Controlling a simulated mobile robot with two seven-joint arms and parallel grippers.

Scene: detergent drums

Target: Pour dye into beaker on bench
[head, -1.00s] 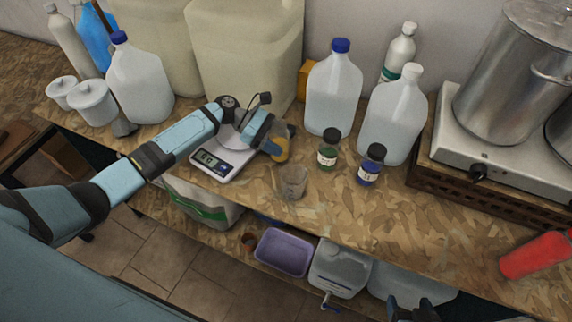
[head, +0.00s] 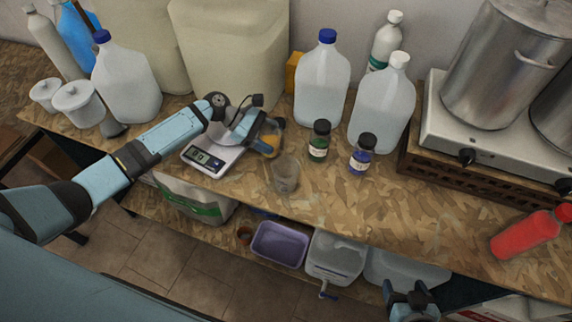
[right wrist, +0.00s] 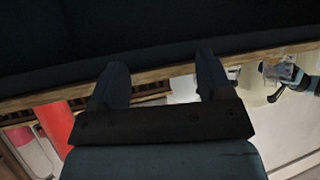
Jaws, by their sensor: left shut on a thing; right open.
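A small clear beaker (head: 285,177) stands upright on the bench, in front of the dye bottles. My left gripper (head: 262,137) is shut on a small bottle with orange-yellow contents (head: 273,143), behind and slightly left of the beaker. The gripper hides part of this bottle, and I cannot tell its exact tilt. A green dye bottle (head: 319,142) and a blue dye bottle (head: 362,155), both dark-capped, stand upright right of the beaker. My right gripper (head: 412,292) is low at the bench's front edge. In the right wrist view it (right wrist: 162,78) is open and empty.
A scale (head: 211,158) sits under my left wrist. Large jugs (head: 322,85) stand behind the dye bottles. A hotplate (head: 440,140) with metal pots and a red bottle (head: 528,233) are at right. A purple tub (head: 280,246) is below. The bench (head: 400,215) front right is mostly clear.

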